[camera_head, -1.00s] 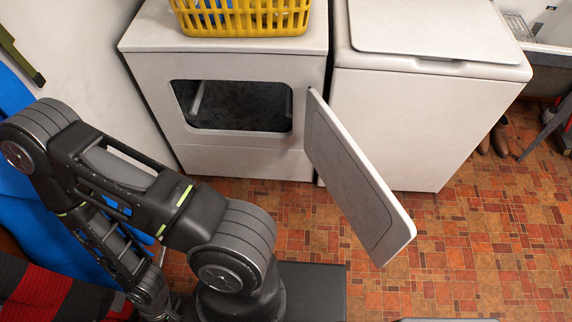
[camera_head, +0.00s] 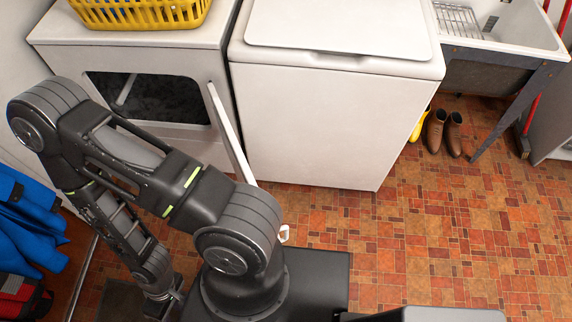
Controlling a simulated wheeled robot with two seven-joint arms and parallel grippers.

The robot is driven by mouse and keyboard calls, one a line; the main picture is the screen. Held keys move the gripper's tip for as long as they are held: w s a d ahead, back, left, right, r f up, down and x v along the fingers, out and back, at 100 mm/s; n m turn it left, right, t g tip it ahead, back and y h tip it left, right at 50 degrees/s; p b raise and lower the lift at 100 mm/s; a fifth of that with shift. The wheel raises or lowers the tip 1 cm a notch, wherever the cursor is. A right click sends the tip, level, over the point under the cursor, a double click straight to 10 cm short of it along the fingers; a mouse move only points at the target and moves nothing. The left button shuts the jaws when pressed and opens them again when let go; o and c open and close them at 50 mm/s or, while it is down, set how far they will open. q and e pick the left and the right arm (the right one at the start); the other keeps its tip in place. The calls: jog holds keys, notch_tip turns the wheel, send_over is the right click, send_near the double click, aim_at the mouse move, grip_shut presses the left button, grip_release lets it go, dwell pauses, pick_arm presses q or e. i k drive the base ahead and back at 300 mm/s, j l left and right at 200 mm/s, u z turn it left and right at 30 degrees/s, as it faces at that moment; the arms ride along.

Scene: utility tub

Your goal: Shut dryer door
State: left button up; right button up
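The white dryer (camera_head: 150,52) stands at the upper left, with its dark drum opening (camera_head: 165,100) showing in the front. Its white door (camera_head: 232,135) stands open, swung outward from the right side of the opening. I see the door nearly edge-on, and my arm hides its lower part. My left arm rises from the bottom middle, bends at the left and runs down again in front of the dryer. Its gripper is not visible past the wrist at the lower left. My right gripper is out of the picture.
A white washer (camera_head: 335,120) stands right of the dryer. A yellow basket (camera_head: 140,12) sits on the dryer. A utility sink (camera_head: 500,30) is at the upper right, with brown boots (camera_head: 444,135) below. Blue cloth (camera_head: 25,220) hangs at left. The tiled floor at right is clear.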

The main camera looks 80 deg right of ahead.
aim_at(244, 173)
jog(key=k+z, duration=0.15)
jog(key=k, duration=0.5)
jog(key=k+l+z, duration=0.1)
jog(key=k, duration=0.55)
jog(key=z, duration=1.25)
